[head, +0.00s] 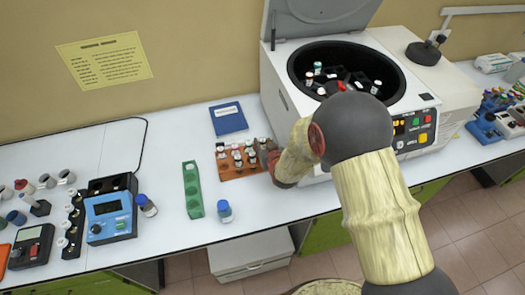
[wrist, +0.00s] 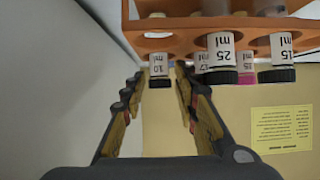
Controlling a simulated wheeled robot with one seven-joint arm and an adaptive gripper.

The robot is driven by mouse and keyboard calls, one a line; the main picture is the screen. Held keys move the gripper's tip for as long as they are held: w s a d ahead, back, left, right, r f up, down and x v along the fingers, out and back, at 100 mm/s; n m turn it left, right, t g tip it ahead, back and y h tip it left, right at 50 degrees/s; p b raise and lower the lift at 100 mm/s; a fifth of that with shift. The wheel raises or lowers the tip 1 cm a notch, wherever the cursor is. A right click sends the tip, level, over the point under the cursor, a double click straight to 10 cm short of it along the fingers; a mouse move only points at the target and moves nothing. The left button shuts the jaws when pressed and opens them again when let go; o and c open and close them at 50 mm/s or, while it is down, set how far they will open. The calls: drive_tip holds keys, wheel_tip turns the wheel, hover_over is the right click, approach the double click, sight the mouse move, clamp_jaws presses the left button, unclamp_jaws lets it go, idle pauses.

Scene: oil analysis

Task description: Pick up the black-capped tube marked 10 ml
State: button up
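The tube marked 10 ml (wrist: 159,66) has a black cap and sits in an orange rack (wrist: 185,27). In the wrist view it lies between the two fingers of my gripper (wrist: 158,80), which is open, with gaps on both sides of the cap. I cannot tell how far the fingertips reach along the tube. In the head view the orange rack (head: 241,174) stands on the bench, with its right end behind my arm. My gripper is mostly hidden there, and I cannot pick out the 10 ml tube.
Tubes marked 25 ml (wrist: 221,58) and 15 ml (wrist: 281,56) stand close to the right finger's side in the wrist view. The open centrifuge (head: 285,80) is behind my arm.

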drive_tip(key=shift+w+f, duration=0.1)
drive_tip(key=shift+w, duration=0.15)
drive_tip(key=shift+c, duration=0.7)
drive_tip(key=c, duration=0.4)
drive_tip(key=shift+c, duration=0.4)
